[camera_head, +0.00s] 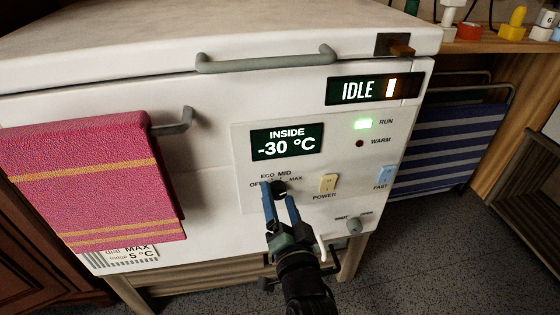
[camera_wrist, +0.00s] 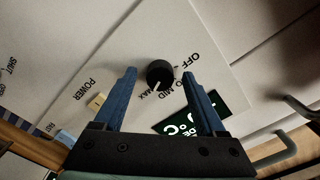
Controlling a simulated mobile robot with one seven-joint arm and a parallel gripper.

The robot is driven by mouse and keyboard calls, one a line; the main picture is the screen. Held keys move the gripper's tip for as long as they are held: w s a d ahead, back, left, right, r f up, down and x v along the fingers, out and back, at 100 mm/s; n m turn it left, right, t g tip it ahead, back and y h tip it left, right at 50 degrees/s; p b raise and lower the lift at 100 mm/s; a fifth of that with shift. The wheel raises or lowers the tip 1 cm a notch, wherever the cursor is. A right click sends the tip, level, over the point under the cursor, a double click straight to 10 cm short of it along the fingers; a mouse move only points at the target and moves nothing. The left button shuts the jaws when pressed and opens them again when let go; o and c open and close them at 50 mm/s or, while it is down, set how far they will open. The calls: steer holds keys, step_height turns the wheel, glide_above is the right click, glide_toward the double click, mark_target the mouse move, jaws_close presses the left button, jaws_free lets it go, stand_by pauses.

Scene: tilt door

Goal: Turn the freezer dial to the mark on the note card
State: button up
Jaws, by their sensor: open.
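The freezer dial (camera_head: 279,187) is a black round knob on the white control panel, with OFF, ECO, MID and MAX around it. In the wrist view the dial (camera_wrist: 159,73) has a white pointer line that seems to point towards MAX. My gripper (camera_head: 280,193) is open, with its blue fingers at the dial. In the wrist view my gripper (camera_wrist: 159,76) has one finger on each side of the dial, with gaps between. A note card (camera_head: 128,253) on the lower left front reads "dial MAX" and "fridge 5 °C"; its upper part is hidden by the towel.
A pink towel (camera_head: 85,180) hangs from a bar on the left front. The displays read "INSIDE -30 °C" (camera_head: 286,142) and "IDLE" (camera_head: 372,90). A lid handle (camera_head: 265,62) juts out above.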

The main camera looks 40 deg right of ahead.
steer(key=p+v, duration=0.4)
steer(key=v, duration=0.9)
steer(key=shift+w+d, duration=0.1)
stand_by(0.4)
